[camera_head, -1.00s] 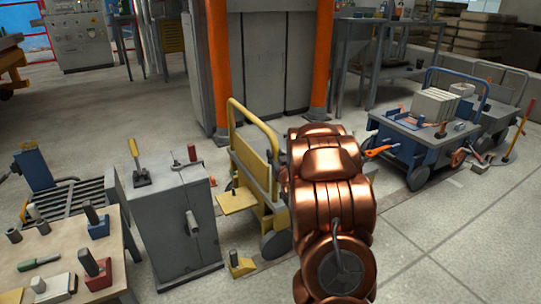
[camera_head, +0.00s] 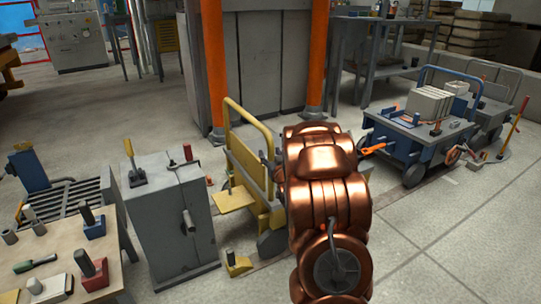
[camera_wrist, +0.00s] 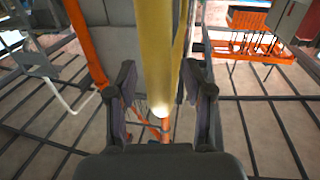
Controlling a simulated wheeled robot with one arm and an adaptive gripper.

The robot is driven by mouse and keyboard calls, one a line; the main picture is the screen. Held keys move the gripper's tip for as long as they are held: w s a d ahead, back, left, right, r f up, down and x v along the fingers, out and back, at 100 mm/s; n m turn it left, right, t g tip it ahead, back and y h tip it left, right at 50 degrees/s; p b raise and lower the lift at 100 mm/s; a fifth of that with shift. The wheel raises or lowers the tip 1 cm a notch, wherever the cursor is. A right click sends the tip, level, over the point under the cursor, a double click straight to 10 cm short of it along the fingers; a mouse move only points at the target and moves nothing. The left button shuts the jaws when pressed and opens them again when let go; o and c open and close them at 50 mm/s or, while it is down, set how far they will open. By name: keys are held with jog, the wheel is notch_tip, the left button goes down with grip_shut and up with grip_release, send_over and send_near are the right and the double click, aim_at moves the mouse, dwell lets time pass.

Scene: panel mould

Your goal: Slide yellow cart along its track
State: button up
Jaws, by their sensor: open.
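The yellow cart (camera_head: 237,165) stands upright beside a grey cabinet, with a tall tube handle at its back, a low yellow step in front and dark wheels. My copper arm covers its right side and hides my gripper in the head view. In the wrist view my gripper (camera_wrist: 162,85) is open, its two dark fingers either side of a yellow bar (camera_wrist: 158,50), which looks like part of the cart. Gaps show beside the bar; I cannot tell whether a finger touches it. A darker strip on the floor (camera_head: 252,268), perhaps the track, runs under the cart.
The grey cabinet (camera_head: 168,225) with levers stands close left of the cart. A workbench (camera_head: 50,250) with tools is at front left. Orange posts (camera_head: 216,75) rise behind. A blue cart (camera_head: 405,138) stands to the right. The floor at front right is clear.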

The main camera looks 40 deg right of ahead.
jog(key=v, duration=0.7)
dwell(0.7)
